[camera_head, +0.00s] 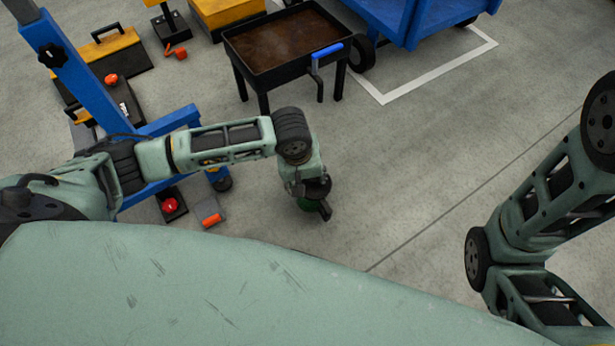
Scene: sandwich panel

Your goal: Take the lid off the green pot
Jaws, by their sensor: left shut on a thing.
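My left gripper (318,198) points down near the middle of the view, over the grey floor. It is shut on a round dark green thing (308,204), which shows as a small edge under the fingers. Its shape fits the pot's lid, but the gripper hides most of it, and I cannot tell whether the pot itself is under it. I cannot tell its height above the floor. My right arm shows at the right edge, but its gripper is out of view.
A black tray table (262,65) with a blue-handled clamp (327,50) stands behind the left gripper. A blue frame (75,70) stands at the left. Yellow toolboxes (105,52) and a blue cart (430,18) stand farther back. Floor right of the gripper is clear.

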